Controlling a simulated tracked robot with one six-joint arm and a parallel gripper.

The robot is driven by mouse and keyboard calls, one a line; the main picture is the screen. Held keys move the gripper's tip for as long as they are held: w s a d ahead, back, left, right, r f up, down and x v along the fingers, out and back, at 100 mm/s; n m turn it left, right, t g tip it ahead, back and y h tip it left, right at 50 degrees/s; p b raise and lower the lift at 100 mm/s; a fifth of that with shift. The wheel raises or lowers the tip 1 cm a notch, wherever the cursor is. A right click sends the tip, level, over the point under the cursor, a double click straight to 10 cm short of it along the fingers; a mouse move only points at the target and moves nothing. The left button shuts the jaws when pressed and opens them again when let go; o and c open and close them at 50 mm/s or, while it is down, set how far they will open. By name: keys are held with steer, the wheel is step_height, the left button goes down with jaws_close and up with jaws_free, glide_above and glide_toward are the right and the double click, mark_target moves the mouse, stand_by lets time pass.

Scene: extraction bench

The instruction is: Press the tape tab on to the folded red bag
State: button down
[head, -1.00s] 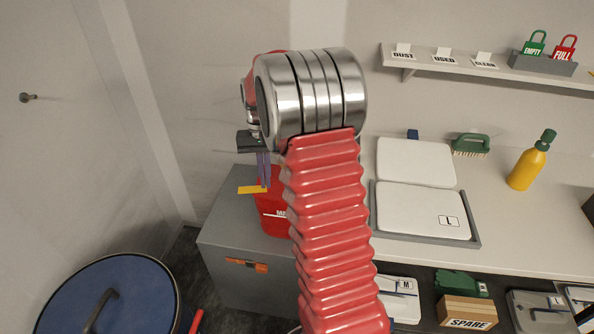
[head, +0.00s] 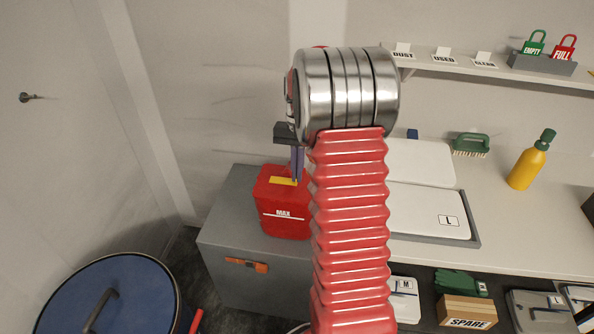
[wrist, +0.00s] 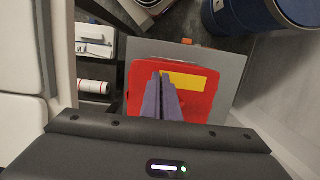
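The red bag (head: 284,216), marked MAX, stands upright on the grey cabinet; its flat red top also shows in the wrist view (wrist: 200,105). The yellow tape tab (head: 282,181) lies over the bag's top, sticking out to the left of my fingertips; it also shows in the wrist view (wrist: 187,82). My gripper (head: 296,180) points down above the bag, its purple fingers close together with the tab's end at their tips. The fingers also show in the wrist view (wrist: 164,78). I cannot tell whether the tab touches the bag. My arm hides the bag's right side.
The grey cabinet (head: 226,226) has clear top around the bag. To the right, a white case marked L (head: 425,211) lies in a tray on the bench, with a brush (head: 471,146) and yellow bottle (head: 527,168) beyond. A blue lidded drum (head: 130,285) stands at the lower left.

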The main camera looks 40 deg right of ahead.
steer(key=shift+f, duration=2.7)
steer(key=shift+f, duration=0.5)
steer(key=c, duration=2)
jaws_free()
steer(key=shift+o, duration=0.3)
steer(key=shift+r, duration=0.1)
step_height(320, 180, up, 13)
steer(key=w+d, duration=0.1)
steer(key=shift+w+d+r, duration=0.15)
steer(key=shift+d+r, duration=0.05)
steer(key=shift+d, duration=0.05)
steer(key=shift+c, duration=0.4)
